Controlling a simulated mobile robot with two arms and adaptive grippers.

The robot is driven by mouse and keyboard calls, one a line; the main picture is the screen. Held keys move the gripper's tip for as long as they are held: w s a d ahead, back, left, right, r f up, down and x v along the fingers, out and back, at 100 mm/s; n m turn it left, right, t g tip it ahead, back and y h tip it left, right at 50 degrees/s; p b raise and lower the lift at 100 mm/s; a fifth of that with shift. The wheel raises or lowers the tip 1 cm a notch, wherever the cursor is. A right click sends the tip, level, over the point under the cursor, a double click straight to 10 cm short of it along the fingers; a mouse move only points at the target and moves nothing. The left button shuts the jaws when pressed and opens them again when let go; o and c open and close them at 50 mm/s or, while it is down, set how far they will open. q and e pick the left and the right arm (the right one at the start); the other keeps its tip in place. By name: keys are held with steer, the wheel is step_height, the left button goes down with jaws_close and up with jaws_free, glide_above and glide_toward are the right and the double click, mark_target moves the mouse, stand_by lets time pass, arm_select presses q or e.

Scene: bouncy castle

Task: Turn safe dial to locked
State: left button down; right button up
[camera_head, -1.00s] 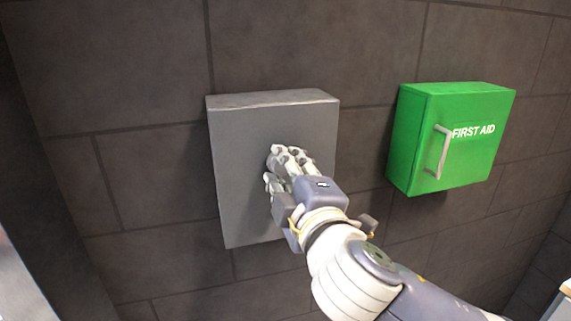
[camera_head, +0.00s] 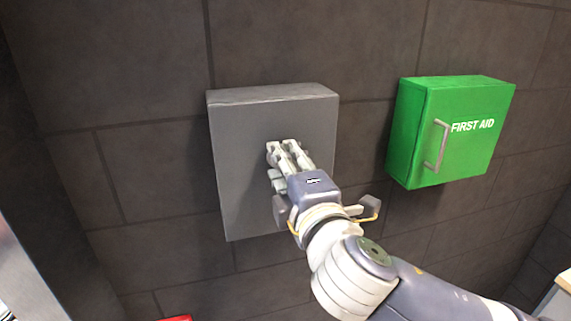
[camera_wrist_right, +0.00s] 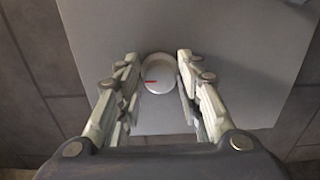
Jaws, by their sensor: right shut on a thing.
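The grey safe (camera_head: 238,150) is a box on the dark tiled wall, in the middle of the head view. Its front also fills much of the right wrist view (camera_wrist_right: 230,50). The round white dial (camera_wrist_right: 160,66) with a red mark at its left side shows in the right wrist view. My right gripper (camera_head: 282,150) is at the safe's front and hides the dial in the head view. In the wrist view its fingers (camera_wrist_right: 158,75) stand on both sides of the dial, shut on it. My left gripper is not in view.
A green first aid box (camera_head: 455,160) with a grey handle (camera_head: 436,147) hangs on the wall to the right of the safe. A red thing (camera_head: 175,318) shows at the bottom edge. A pale surface edge (camera_head: 562,285) is at the lower right.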

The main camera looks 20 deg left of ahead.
steer(key=o, duration=1.1)
steer(key=shift+w, duration=0.1)
steer(key=v, duration=1.2)
